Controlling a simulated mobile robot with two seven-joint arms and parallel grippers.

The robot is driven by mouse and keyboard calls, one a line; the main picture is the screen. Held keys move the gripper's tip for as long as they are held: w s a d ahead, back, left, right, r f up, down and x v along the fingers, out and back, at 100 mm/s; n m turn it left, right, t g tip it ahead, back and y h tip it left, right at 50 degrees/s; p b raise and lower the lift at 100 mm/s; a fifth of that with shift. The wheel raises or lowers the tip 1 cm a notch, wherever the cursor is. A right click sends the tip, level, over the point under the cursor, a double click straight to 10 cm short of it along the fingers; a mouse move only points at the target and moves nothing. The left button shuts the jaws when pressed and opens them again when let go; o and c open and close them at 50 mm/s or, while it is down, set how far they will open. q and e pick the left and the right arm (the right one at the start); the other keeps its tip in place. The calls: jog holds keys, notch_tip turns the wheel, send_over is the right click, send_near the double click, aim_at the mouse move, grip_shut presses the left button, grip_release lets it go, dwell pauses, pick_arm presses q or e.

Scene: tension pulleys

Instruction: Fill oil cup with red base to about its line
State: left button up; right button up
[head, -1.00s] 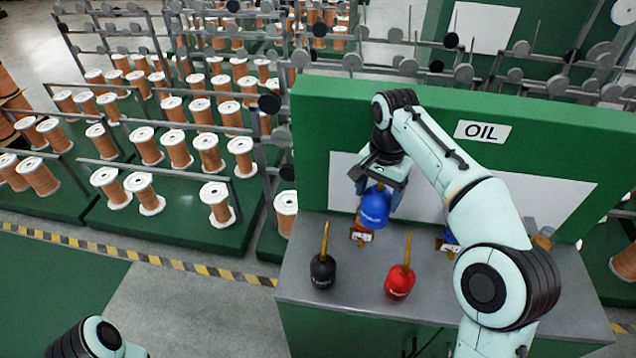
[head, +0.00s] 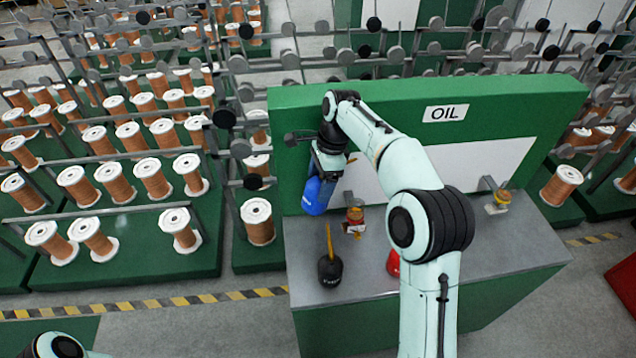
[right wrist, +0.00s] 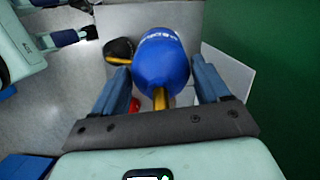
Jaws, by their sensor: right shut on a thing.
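My right gripper (head: 318,180) is shut on the blue oil can (head: 317,196) and holds it in the air, tilted, left of the oil cups. The can's yellow spout shows in the right wrist view (right wrist: 160,98), pointing back toward my gripper between the fingers. The oil cup with red base (head: 354,222) stands on the grey counter, to the right of and below the blue can. It has an amber top; its line and oil level are too small to read. My left arm shows at the bottom left; its gripper is outside the head view.
A black oil can (head: 330,266) stands on the counter (head: 480,255). A red oil can (head: 393,263) is partly hidden behind my right arm. Another oil cup (head: 499,202) stands at the right. The green panel with the OIL sign (head: 446,113) rises behind. Spool racks fill the left.

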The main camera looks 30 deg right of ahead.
jog(key=w+m, duration=0.1)
jog(key=w+d+f+m+t+y, duration=0.1)
jog(key=m, duration=0.1)
jog(key=shift+w+p, duration=0.15)
jog(key=shift+p, duration=0.25)
jog(key=shift+m+t+y, duration=0.4)
jog(key=shift+m, duration=0.1)
notch_tip(320, 180, down, 5)
jog(key=shift+d+r, duration=0.1)
jog(key=shift+d, duration=0.05)
jog(key=shift+s+f+y, duration=0.2)
jog(key=shift+f+y, duration=0.1)
jog(key=shift+f, duration=0.25)
jog(key=shift+w+f+t+y, duration=0.1)
jog(key=shift+t+y, duration=0.5)
jog(key=shift+y, duration=0.2)
jog(key=shift+f, duration=0.15)
jog(key=shift+s+f+t+y+b, duration=0.15)
jog(key=shift+t+y+b, duration=0.35)
jog(key=shift+y+b, duration=0.5)
jog(key=shift+b, duration=0.4)
pick_arm(q)
jog(key=shift+s+f, duration=0.95)
pick_arm(e)
jog(key=shift+w+r, duration=0.2)
